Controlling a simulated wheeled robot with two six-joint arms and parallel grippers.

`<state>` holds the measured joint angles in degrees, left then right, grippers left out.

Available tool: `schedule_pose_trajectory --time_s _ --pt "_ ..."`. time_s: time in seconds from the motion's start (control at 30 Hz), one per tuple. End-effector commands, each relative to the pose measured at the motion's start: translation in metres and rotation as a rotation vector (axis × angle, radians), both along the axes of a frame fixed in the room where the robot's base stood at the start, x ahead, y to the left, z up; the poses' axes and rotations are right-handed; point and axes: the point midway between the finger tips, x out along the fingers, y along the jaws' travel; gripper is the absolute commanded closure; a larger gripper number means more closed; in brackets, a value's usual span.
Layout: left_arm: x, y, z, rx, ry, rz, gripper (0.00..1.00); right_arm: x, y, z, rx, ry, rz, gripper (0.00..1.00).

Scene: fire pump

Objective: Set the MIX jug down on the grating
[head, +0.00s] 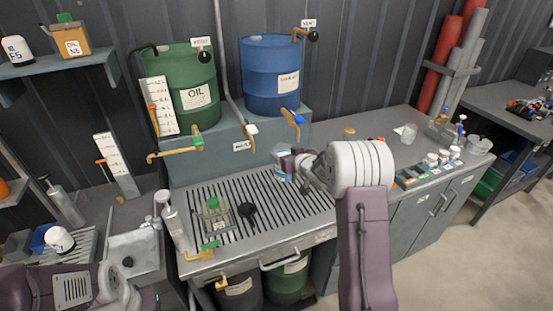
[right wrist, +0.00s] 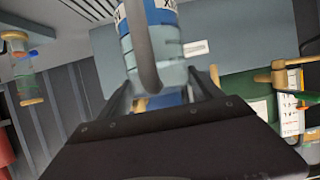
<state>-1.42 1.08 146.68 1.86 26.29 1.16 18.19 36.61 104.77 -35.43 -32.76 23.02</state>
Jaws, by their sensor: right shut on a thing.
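The MIX jug (head: 282,163) is a small clear vessel with a blue band, near the back right of the slatted grating (head: 190,197). My right gripper (head: 299,166) is shut on it. In the right wrist view, the jug (right wrist: 171,45) stands between the fingers, with a grey curved handle in front and a partly cut-off label. The fingers hide part of its lower end. I cannot tell whether its base touches the grating. Part of my left arm shows at the lower left of the head view, but its fingertips do not show.
A clear green-capped container (head: 213,218) and a black funnel-like piece (head: 248,211) sit on the grating's front left. Green (head: 180,90) and blue (head: 271,75) drums with taps stand behind. The grating's middle and right are clear. Small jars (head: 431,160) stand on the right counter.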

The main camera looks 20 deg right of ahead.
Motion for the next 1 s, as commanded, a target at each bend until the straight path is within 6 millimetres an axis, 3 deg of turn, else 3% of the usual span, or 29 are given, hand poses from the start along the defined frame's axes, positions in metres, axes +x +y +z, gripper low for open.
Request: schedule_pose_trajectory --time_s 0.17,0.27,0.43,0.57,0.73,0.9,1.0 --pt "0.0 0.0 0.0 0.0 0.0 0.0 1.0 0.0 -0.001 0.004 -0.001 -0.004 -0.002 0.99" --pt "0.0 0.0 0.0 0.0 0.0 0.0 1.0 -0.003 0.01 0.0 0.001 0.0 0.03 0.99" --pt "0.0 0.0 -0.003 0.0 0.0 0.0 1.0 -0.026 0.032 -0.01 0.0 -0.001 0.119 0.99" --pt "0.0 0.0 -0.012 0.0 0.0 0.0 1.0 -0.055 0.029 -0.012 -0.002 -0.003 0.16 0.99" --pt "0.0 0.0 -0.029 0.0 0.0 0.0 1.0 -0.102 0.008 -0.013 -0.003 -0.004 0.171 0.99" --pt "0.0 0.0 -0.047 0.0 0.0 0.0 1.0 -0.15 -0.028 -0.01 -0.005 -0.005 0.117 0.99" --pt "0.0 0.0 -0.053 0.0 0.0 0.0 1.0 -0.163 -0.052 -0.002 -0.007 -0.005 0.057 0.99"
